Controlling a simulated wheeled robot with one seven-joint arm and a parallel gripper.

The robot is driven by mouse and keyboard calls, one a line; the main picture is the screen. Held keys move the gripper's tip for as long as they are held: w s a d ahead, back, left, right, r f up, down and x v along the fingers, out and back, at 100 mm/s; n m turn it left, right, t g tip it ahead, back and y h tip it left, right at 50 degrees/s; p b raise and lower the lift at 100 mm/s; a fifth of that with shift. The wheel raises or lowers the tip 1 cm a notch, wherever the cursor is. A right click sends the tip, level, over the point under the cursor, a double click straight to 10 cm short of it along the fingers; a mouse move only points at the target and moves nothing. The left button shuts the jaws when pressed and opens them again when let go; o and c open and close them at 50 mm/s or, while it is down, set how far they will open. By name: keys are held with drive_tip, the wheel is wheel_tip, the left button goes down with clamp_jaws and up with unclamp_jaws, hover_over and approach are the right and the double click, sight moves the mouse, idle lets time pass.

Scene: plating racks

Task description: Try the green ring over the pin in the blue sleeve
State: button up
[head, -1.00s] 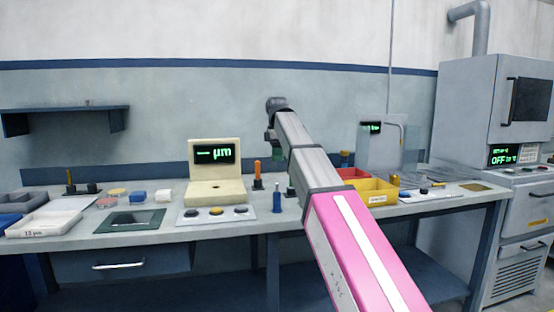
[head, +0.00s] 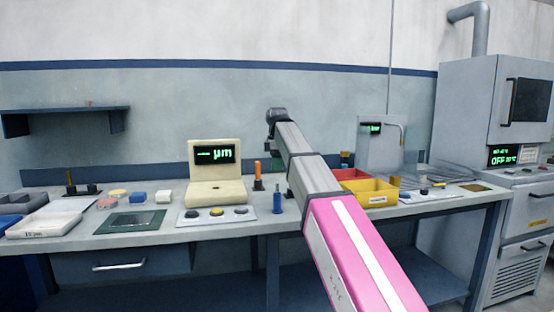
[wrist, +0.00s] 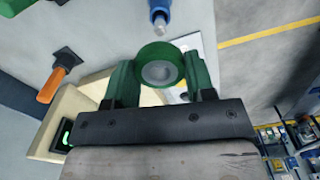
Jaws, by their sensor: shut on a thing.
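My gripper (wrist: 160,78) is shut on the green ring (wrist: 158,51), held between its two green fingers in the wrist view. The ring's hole faces the camera and looks empty. The blue sleeve (wrist: 154,6) with a pale pin (wrist: 160,24) at its end shows just beyond the ring, apart from it in the picture. In the head view the blue sleeve (head: 277,203) stands upright at the bench's front edge. My wrist is above and behind it there, and the ring is not clearly visible.
An orange post on a dark base (head: 258,175) stands behind the sleeve. The cream gauge with a green display (head: 215,191) is to the left, with a button panel (head: 194,221) before it. A yellow bin (head: 381,199) and red bin (head: 350,173) lie right of my arm.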

drive_tip(key=shift+f, duration=2.45)
drive_tip(key=shift+f, duration=1.5)
drive_tip(key=shift+r, duration=0.2)
idle(0.3)
drive_tip(key=shift+r, duration=3.05)
